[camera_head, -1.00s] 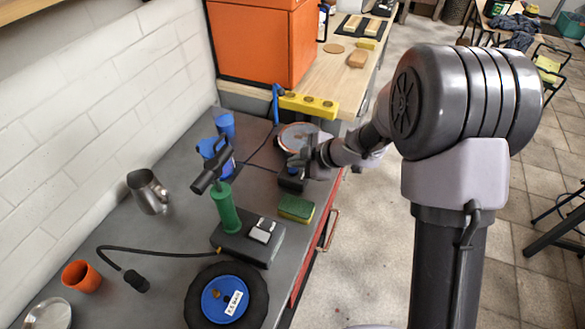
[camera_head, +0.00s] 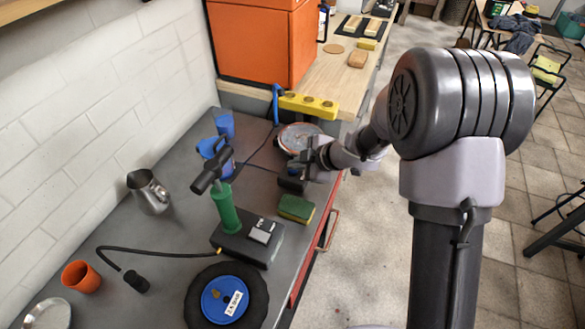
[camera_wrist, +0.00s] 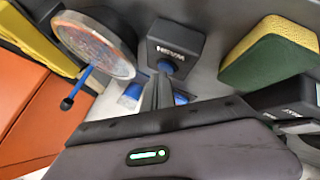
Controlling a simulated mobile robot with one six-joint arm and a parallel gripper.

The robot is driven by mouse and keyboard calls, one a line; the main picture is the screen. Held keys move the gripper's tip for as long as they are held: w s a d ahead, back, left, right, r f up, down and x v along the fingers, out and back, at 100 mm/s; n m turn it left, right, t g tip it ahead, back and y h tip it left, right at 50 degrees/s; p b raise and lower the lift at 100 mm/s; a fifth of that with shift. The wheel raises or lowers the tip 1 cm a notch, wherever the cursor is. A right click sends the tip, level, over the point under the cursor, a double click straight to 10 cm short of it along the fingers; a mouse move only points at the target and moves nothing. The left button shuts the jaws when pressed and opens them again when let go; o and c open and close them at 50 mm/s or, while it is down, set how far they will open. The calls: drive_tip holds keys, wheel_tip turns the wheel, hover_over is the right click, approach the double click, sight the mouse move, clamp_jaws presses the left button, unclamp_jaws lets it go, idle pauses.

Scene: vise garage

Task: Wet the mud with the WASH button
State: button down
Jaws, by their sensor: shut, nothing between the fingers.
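A small dark box with a blue round button (camera_wrist: 171,66) is in the upper middle of the wrist view. Its white lettering is hard to read. In the head view this button box (camera_head: 292,184) is largely hidden behind my gripper (camera_head: 297,166). In the wrist view my gripper (camera_wrist: 158,92) is shut and empty, its fingertips just short of or at the button; I cannot tell whether they touch. A round disc with a reddish-brown, smeared face (camera_head: 300,137), seemingly the mud, lies just beyond; it also shows in the wrist view (camera_wrist: 95,43).
A green and yellow sponge (camera_head: 296,208) lies close in front of the button box. A pump with a green cylinder (camera_head: 225,208) stands to the left. A yellow bar with holes (camera_head: 308,105) and an orange cabinet (camera_head: 262,45) are behind.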

sight(296, 172)
drive_tip(key=shift+r+p, duration=0.4)
drive_tip(key=shift+p, duration=0.1)
wheel_tip(296, 172, up, 6)
drive_tip(key=p, duration=0.6)
